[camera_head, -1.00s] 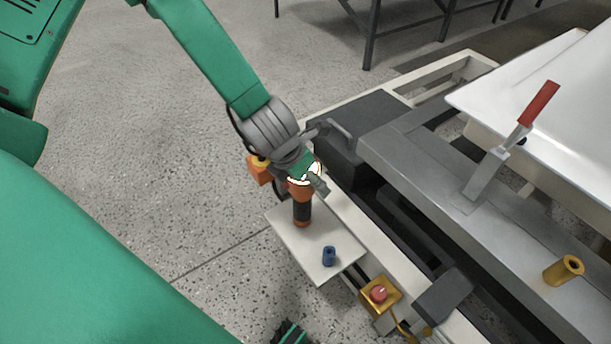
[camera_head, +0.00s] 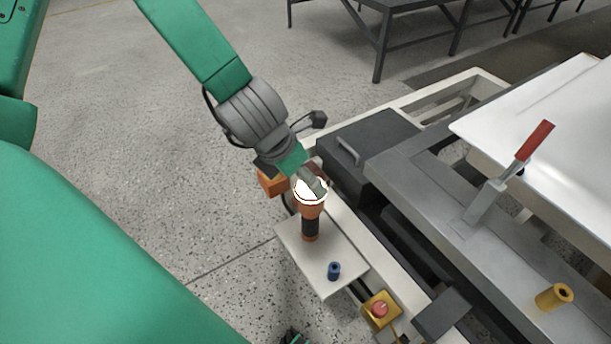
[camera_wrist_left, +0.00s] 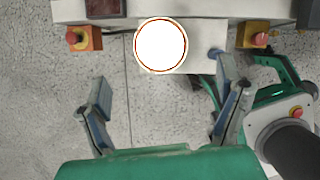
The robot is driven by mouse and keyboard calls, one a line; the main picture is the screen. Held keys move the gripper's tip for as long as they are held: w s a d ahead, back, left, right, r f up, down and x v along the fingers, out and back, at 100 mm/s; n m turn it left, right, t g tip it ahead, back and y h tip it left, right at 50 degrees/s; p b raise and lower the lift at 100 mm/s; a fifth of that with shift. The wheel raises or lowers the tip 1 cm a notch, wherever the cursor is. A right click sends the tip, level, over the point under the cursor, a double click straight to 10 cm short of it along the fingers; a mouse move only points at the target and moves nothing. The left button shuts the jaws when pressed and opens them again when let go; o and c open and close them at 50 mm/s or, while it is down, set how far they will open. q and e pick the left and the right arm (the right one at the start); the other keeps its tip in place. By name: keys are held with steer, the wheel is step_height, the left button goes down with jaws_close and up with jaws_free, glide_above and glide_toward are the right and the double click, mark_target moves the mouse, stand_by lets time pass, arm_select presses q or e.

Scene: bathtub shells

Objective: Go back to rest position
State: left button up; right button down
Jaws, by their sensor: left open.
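My left gripper (camera_head: 313,182) is at the end of the green arm, just over the top of an orange and black flashlight (camera_head: 310,226). In the left wrist view my left gripper (camera_wrist_left: 161,82) has its two fingers spread wide with nothing between them. The flashlight stands upright on a small pale shelf (camera_head: 338,284). Its round white lit top (camera_wrist_left: 161,46) shows beyond the fingertips in the left wrist view. In the head view the gripper partly hides that top. My right gripper is not clearly in view.
A small blue cylinder (camera_head: 334,271) stands on the shelf. A red button on a yellow box (camera_head: 380,309) is beside it. A grey frame with a red-handled clamp (camera_head: 507,178), a yellow cylinder (camera_head: 553,297) and a white shell (camera_head: 560,125) lie right. Floor is open left.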

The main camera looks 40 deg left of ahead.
steer(key=shift+r, duration=0.1)
arm_select(q)
steer(key=shift+s+r, duration=0.15)
steer(key=shift+r, duration=0.1)
stand_by(0.3)
steer(key=s+f+m+g+p, duration=0.1)
steer(key=s+f+m+p, duration=0.1)
steer(key=s+m, duration=0.4)
steer(key=s+f+m+g+p, duration=0.1)
steer(key=s+f+m+p, duration=0.2)
steer(key=m, duration=1.4)
steer(key=s+a+f+m+g+y+p, duration=0.1)
steer(key=s+f+m+p, duration=0.2)
steer(key=s+m, duration=0.6)
steer(key=shift+s+f+m+g+p, duration=0.2)
steer(key=shift+s+m+g+p, duration=0.25)
steer(key=shift+m, duration=0.75)
arm_select(e)
step_height(320, 180, up, 9)
arm_select(q)
steer(key=shift+w+a, duration=0.1)
steer(key=shift+w, duration=0.05)
